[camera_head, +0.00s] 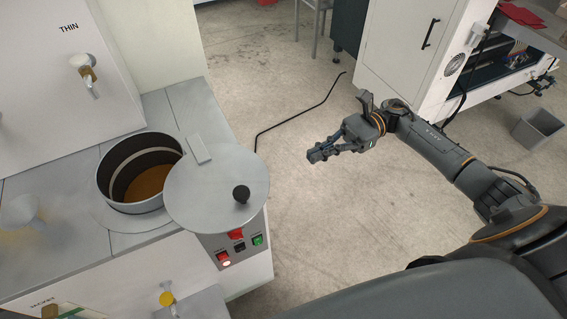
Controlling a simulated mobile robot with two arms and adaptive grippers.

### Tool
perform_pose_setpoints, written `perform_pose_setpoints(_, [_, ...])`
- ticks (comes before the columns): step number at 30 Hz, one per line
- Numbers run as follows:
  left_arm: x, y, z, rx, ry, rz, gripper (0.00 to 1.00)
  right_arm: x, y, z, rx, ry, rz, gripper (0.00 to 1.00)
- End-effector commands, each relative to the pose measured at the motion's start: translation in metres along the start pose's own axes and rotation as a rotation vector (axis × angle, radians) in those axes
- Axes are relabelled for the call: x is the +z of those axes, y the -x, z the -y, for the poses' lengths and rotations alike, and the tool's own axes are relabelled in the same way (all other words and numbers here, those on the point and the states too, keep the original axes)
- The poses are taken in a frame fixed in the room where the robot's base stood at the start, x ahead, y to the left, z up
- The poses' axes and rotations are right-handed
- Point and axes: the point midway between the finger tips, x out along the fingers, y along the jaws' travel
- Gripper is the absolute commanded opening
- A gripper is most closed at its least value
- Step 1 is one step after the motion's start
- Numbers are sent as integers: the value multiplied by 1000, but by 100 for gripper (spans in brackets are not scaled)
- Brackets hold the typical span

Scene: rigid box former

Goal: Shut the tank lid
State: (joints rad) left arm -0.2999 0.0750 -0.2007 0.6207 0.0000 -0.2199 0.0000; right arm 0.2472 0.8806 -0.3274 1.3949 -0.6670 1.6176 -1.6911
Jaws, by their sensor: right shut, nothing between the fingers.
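The tank (143,171) is a round metal pot set into the grey top of the machine at the left, with amber-brown contents at its bottom. Its lid (205,192), a flat grey disc with a black knob (241,193), is swung aside to the right of the opening. The lid overlaps only the tank's right edge, so most of the mouth is uncovered. My right gripper (315,156) is shut and empty, over the floor to the right of the lid and apart from it. My left gripper is not in view.
A control panel (239,247) with red and green switches sits below the lid. A THIN tap (83,68) is on the white housing behind the tank. A black cable (300,115) lies on the floor. A white cabinet (400,50) and a grey bin (537,128) stand at the right.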

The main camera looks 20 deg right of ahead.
Motion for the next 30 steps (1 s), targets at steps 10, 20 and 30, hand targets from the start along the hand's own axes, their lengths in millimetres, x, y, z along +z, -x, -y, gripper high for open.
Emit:
perform_pose_setpoints(10, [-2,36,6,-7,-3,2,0,7,-62,0,2,-1,7,0])
perform_pose_setpoints(20, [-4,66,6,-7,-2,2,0,6,-122,1,-3,-3,7,0])
perform_pose_setpoints(30, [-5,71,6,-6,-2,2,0,1,-137,1,-5,-3,4,0])
